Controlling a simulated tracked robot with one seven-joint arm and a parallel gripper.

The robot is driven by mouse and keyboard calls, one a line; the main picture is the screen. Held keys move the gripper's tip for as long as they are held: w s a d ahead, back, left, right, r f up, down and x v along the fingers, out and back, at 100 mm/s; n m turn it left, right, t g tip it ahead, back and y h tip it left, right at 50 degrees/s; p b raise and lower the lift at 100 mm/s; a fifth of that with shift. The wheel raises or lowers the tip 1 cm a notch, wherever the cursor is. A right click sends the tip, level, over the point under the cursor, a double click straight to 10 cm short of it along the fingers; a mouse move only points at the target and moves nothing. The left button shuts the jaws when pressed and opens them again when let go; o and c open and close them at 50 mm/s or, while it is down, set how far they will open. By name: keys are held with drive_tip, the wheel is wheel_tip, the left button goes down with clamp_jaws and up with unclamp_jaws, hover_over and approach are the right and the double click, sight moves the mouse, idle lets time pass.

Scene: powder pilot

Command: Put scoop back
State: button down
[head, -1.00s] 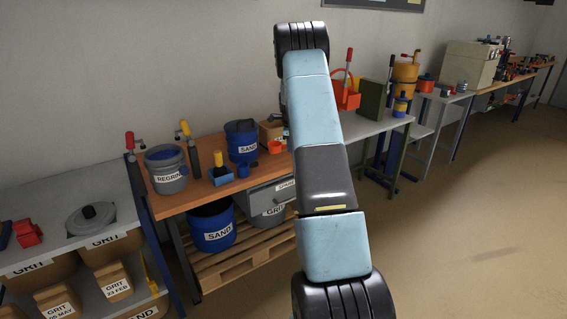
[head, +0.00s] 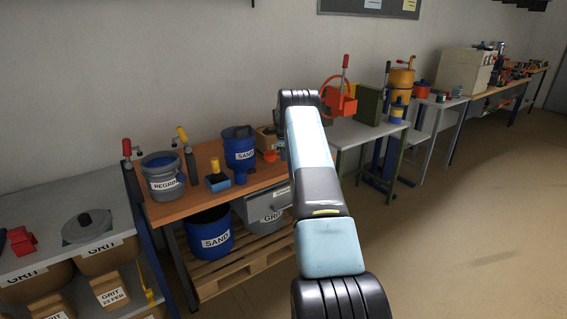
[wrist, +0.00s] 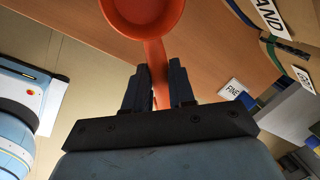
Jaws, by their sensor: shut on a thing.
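An orange scoop (wrist: 143,14) with a round bowl fills the top middle of the wrist view. My gripper (wrist: 160,85) is shut on its handle (wrist: 156,62), with a dark finger on each side. The scoop is seen over the orange-brown bench top (wrist: 215,55); the gap between them is hard to judge. In the head view a small orange cup shape (head: 270,156), probably the scoop's bowl, shows just left of my arm, right of the blue SAND bucket (head: 239,149). My gripper is hidden behind my arm in the head view.
A grey REGRIND bucket (head: 163,178) and a small blue container with a yellow part (head: 217,178) stand on the bench. A cardboard box (head: 266,138) is behind the scoop. Below are another SAND bucket (head: 210,236) and a GRIT bin (head: 262,210).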

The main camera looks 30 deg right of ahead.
drive_tip(key=shift+w+d+f, duration=0.2)
drive_tip(key=shift+w+f, duration=0.2)
drive_tip(key=shift+f, duration=0.1)
drive_tip(key=shift+w+d+f, duration=0.15)
drive_tip(key=shift+w+f, duration=0.2)
drive_tip(key=shift+f, duration=0.15)
drive_tip(key=shift+s+a+x, duration=0.1)
drive_tip(key=shift+x, duration=0.65)
drive_tip(key=shift+s+a+x, duration=0.1)
drive_tip(key=shift+s+x, duration=0.05)
drive_tip(key=shift+x, duration=0.55)
drive_tip(key=shift+f, duration=0.1)
drive_tip(key=c, duration=0.9)
unclamp_jaws()
drive_tip(key=shift+c, duration=0.2)
